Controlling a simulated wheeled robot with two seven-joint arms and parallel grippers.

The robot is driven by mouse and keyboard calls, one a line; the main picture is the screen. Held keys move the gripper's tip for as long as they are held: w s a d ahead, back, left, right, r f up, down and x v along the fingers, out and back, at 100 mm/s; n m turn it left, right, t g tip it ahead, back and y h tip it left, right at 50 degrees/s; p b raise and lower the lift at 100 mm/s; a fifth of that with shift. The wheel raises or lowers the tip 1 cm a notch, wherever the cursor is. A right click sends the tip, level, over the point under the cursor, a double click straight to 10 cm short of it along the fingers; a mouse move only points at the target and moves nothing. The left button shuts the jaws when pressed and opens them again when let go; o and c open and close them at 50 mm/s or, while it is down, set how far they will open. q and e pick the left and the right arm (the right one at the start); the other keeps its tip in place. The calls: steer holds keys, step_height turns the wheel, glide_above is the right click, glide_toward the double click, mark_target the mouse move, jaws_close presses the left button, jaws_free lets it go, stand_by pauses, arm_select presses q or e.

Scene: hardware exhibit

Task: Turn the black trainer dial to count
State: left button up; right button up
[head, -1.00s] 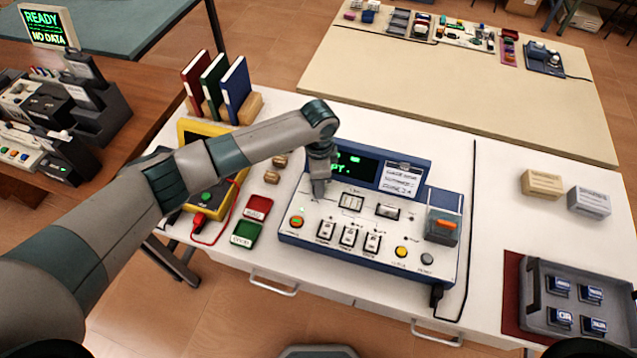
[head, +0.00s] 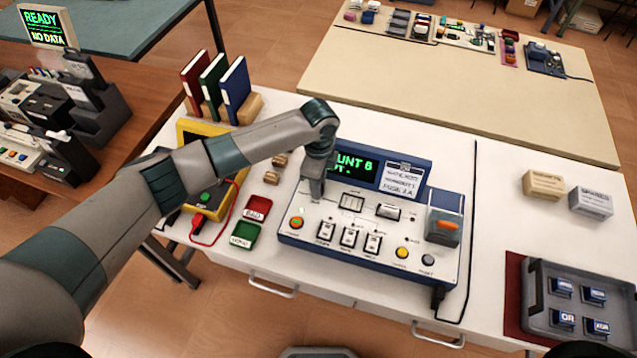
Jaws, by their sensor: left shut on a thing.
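The trainer (head: 375,215) is a blue-framed console with a white sloped panel on the white table. Its green display (head: 357,164) is partly covered by my left gripper and reads "UNT 6" with a second, partly hidden line. My left gripper (head: 315,195) points down at the panel's upper left, just left of the display. It is shut on the black dial, which is mostly hidden by the fingers.
The trainer also has several switches (head: 349,237), a yellow button (head: 402,253) and a clear-covered orange part (head: 445,225). A yellow meter (head: 205,200), red and green blocks (head: 244,235) lie left. A grey tray (head: 535,315) with blue blocks stands right.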

arm_select(q)
steer(key=o, duration=1.1)
steer(key=shift+c, duration=0.2)
steer(key=shift+r, duration=0.1)
steer(key=shift+r, duration=0.5)
step_height(320, 180, up, 16)
steer(key=b, duration=0.5)
steer(key=shift+r, duration=0.15)
